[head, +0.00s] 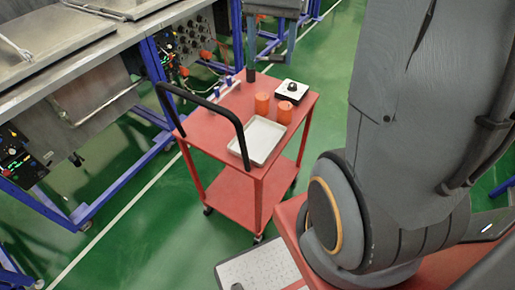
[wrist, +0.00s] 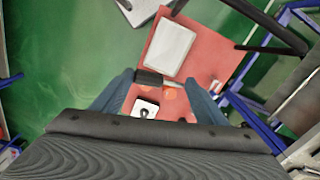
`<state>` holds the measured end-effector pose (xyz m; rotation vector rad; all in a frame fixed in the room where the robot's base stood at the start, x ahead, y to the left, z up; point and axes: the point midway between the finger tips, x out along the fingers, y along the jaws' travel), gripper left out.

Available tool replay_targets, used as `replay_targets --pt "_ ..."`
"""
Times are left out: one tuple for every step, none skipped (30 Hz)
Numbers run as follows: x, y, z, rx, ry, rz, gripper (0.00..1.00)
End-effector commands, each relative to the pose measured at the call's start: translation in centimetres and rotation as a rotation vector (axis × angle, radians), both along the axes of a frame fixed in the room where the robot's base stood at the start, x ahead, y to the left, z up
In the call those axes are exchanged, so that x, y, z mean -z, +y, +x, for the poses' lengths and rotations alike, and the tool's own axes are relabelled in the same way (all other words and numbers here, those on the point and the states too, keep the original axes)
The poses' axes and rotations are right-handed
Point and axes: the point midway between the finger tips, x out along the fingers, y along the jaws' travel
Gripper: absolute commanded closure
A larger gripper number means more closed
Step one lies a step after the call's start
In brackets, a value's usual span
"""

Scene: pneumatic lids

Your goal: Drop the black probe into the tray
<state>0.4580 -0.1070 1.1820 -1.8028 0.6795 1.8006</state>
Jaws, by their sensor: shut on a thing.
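The tray (head: 257,141) is shallow, white and empty, and lies on the front part of the red cart's top. It also shows in the wrist view (wrist: 171,47), ahead of my fingertips. My gripper (wrist: 160,80) shows in the wrist view with its two blue-grey fingers on either side of the black probe (wrist: 148,77). The probe is a short dark body with a paler tip pointing right, held crosswise between the fingertips.
Two orange cylinders (head: 262,103) and a white box with a black knob (head: 291,91) stand behind the tray on the red cart (head: 209,131). A black handle (head: 240,135) rises at the cart's left side. A steel workbench (head: 95,75) stands at left; green floor lies between.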

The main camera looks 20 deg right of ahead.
Motion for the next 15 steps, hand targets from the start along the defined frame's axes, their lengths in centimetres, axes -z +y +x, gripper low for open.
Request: replay_targets --pt "0.8 0.1 0.1 -0.001 0.001 0.001 0.59" --pt "1.1 0.1 0.1 -0.002 0.001 0.001 0.59" --pt "1.6 0.1 0.1 -0.002 0.000 0.000 0.59" --pt "1.9 0.1 0.1 -0.002 0.001 0.001 0.59" --pt "2.2 0.1 0.1 -0.001 0.001 0.001 0.59" --pt "2.7 0.1 0.1 -0.001 0.001 0.000 0.59" --pt "3.0 0.1 0.1 -0.001 0.001 0.000 0.59" --pt "3.4 0.0 0.1 0.000 0.001 0.000 0.59" --pt "3.7 0.0 0.1 0.000 0.001 0.000 0.59" --pt "4.0 0.0 0.1 0.000 0.001 0.000 0.59" --pt "4.2 0.0 0.1 0.001 0.001 0.001 0.59" --pt "4.5 0.0 0.1 0.001 0.001 0.001 0.59" --pt "4.6 0.0 0.1 0.001 0.000 0.000 0.59" --pt "4.7 -0.1 0.0 0.002 0.000 0.000 0.59" --pt "4.8 -0.1 0.0 0.002 0.000 0.000 0.59"
